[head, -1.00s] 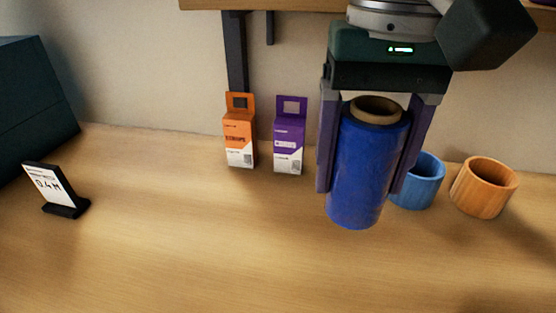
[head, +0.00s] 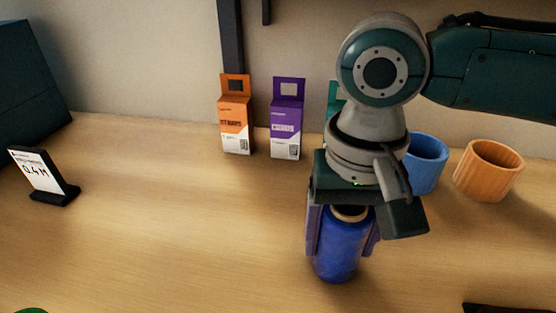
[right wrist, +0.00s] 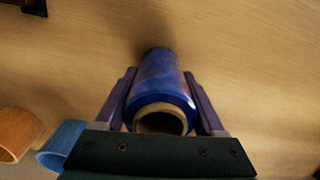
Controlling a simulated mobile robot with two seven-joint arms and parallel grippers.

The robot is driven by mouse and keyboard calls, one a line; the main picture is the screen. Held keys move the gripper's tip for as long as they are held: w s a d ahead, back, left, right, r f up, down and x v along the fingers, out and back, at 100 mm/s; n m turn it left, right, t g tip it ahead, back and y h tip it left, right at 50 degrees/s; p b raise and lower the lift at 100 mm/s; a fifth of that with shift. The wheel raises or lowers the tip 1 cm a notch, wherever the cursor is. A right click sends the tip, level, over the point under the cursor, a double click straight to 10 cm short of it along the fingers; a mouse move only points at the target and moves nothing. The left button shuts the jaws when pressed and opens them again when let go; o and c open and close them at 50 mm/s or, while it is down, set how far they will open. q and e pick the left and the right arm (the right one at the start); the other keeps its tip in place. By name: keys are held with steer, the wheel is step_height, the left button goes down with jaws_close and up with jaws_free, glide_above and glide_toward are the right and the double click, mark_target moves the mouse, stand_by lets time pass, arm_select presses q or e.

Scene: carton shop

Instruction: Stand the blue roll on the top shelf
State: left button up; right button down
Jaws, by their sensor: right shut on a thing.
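The blue roll (head: 340,249) has a brown cardboard core at its top and is upright in the head view. My right gripper (head: 342,240) is shut on it from above, one finger on each side. The roll and both fingers also show in the right wrist view (right wrist: 161,88). I cannot tell whether its bottom end touches the wooden worktop (head: 170,235). The top shelf is not in view; only dark bracket parts (head: 230,45) show on the wall. My left gripper is not in view.
An orange box (head: 236,118) and a purple box (head: 286,118) stand near the wall. A blue cup (head: 428,163) and an orange cup (head: 488,170) stand at right. A small sign (head: 40,175) is at left. The middle-left worktop is clear.

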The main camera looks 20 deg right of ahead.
steer(key=shift+f, duration=0.1)
jaws_free()
